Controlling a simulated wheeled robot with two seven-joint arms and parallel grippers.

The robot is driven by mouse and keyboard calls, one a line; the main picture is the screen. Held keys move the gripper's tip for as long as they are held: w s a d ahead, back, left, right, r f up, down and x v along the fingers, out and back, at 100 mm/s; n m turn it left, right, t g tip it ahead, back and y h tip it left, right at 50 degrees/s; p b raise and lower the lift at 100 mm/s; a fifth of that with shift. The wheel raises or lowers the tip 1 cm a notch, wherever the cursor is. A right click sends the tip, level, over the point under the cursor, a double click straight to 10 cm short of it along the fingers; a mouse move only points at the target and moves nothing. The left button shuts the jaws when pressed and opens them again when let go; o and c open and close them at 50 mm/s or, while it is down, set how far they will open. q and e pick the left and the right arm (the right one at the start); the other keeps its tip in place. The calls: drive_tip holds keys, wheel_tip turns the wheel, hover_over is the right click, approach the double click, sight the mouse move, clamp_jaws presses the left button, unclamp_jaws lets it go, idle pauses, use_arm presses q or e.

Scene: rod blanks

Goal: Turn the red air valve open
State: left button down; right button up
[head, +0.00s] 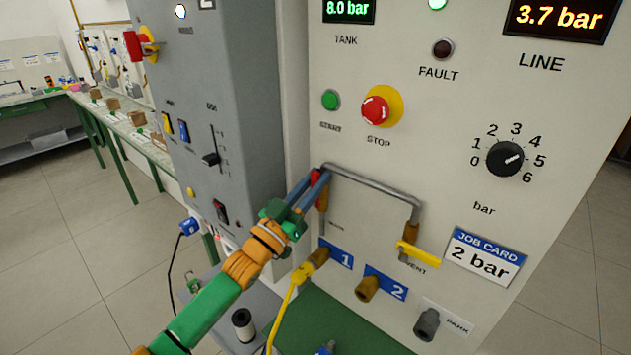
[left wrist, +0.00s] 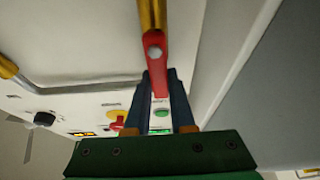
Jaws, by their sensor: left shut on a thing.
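The red air valve handle (head: 316,177) is at the left end of the grey pipe on the white panel, largely covered by my fingers. In the left wrist view the red handle (left wrist: 156,62) runs in line with the brass valve body (left wrist: 151,14). My left gripper (head: 320,174) is shut on the handle; in the left wrist view its blue fingertips (left wrist: 160,76) stand on both sides of the handle's end. My right gripper is not in view.
The grey pipe (head: 372,182) leads right to a yellow vent handle (head: 417,255). A yellow hose plug (head: 301,273) sits at port 1. The pressure knob (head: 505,159), red stop button (head: 375,111) and job card "2 bar" (head: 485,257) are nearby. The line display (head: 556,17) reads 3.7 bar.

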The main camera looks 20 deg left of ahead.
use_arm(q)
drive_tip(key=c, duration=0.8)
unclamp_jaws()
drive_tip(key=shift+o, duration=0.2)
drive_tip(key=shift+f, duration=0.1)
drive_tip(key=b+v, duration=0.2)
drive_tip(key=v, duration=0.5)
